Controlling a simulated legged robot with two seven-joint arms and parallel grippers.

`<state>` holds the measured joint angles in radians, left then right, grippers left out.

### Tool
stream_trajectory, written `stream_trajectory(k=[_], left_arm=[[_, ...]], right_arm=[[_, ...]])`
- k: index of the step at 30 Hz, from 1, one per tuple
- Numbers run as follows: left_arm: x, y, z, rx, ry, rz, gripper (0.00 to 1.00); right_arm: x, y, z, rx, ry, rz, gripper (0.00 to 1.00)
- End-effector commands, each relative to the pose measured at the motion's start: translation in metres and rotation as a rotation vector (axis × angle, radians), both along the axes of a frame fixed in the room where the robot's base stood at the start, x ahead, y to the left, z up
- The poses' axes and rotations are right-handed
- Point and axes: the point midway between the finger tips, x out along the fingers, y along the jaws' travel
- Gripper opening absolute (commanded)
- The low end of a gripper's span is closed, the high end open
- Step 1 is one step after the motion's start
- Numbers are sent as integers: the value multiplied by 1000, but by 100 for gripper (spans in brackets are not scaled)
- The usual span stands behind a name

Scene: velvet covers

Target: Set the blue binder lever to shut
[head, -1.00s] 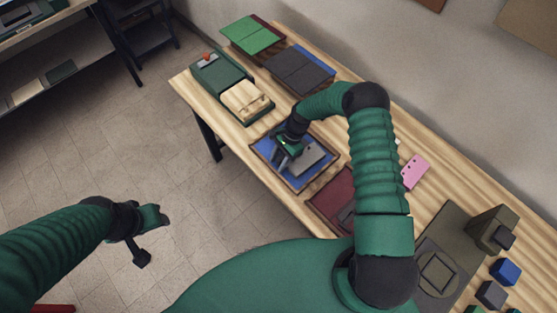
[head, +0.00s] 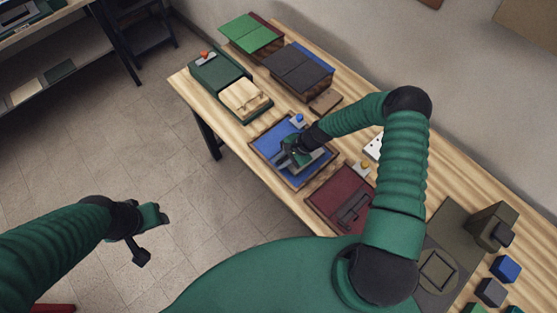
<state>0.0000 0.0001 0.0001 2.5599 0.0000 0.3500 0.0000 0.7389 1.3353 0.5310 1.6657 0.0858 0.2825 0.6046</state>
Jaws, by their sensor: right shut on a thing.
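The blue binder (head: 266,143) is a shallow wooden-edged tray with a blue inner face, lying near the front edge of the table. A blue knob (head: 299,119) stands at its back corner. My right gripper (head: 283,160) reaches down over the middle of the binder and is shut on its grey lever; the hand hides most of the lever and the contact. Whether the lever is in its shut position cannot be told. My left gripper (head: 148,235) hangs over the floor at the left, away from the table; its fingers are unclear.
A maroon binder (head: 330,195) with a dark lever lies just to the right. A green case (head: 215,75) with a cream block (head: 244,97) is at the left. Dark grey covers (head: 298,70) and green covers (head: 251,34) stand behind. My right arm crosses the table's right part.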

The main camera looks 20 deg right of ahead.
Motion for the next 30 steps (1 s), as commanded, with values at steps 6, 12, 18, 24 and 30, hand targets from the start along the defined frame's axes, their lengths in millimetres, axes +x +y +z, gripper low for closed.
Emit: stream_trajectory(k=[6,12,18,24,30], left_arm=[[0,0,-3,0,0,0,49],[0,0,-3,0,0,0,49],[0,0,-3,0,0,0,49],[0,0,-3,0,0,0,49],[0,0,-10,0,0,0,49]], right_arm=[[-1,-2,-2,8,-35,0,0],[-1,-2,-2,7,-33,-1,22],[-1,-2,-1,8,-33,0,39],[-2,-3,0,8,-34,-1,39],[-8,-19,25,5,-36,-4,39]])
